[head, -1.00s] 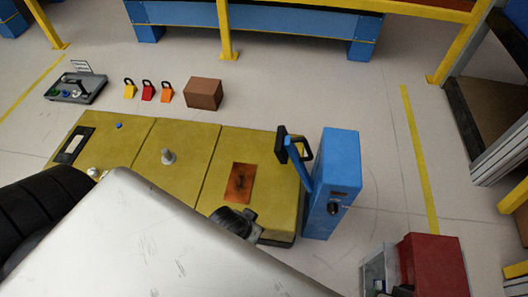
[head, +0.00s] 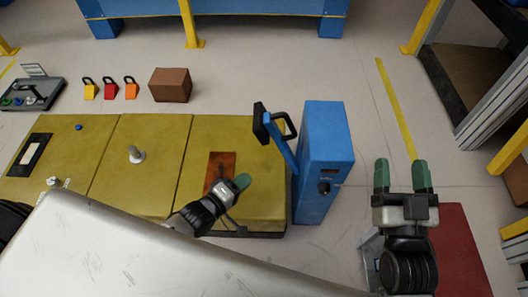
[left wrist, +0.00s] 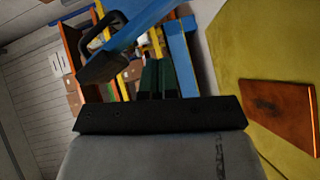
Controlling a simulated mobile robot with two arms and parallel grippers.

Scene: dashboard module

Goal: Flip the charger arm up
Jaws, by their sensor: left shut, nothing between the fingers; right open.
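The charger is a blue box (head: 327,150) standing at the right end of a yellow-topped vehicle. Its charger arm (head: 282,151) is a blue bar with a black head and black loop handle, tilted up and left beside the box. The arm also shows close up in the left wrist view (left wrist: 137,30). My left gripper (head: 243,181) is shut and empty, left of and below the charger arm. Its green fingers (left wrist: 157,76) are together in the left wrist view, apart from the arm. My right gripper (head: 402,177) is open and empty, right of the blue box.
The yellow vehicle top (head: 148,185) carries an orange plate (head: 219,168) and a grey knob (head: 136,154). A red box (head: 458,250) stands behind my right gripper. A brown box (head: 170,85) and small padlocks lie on the floor beyond. Floor around the blue box is clear.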

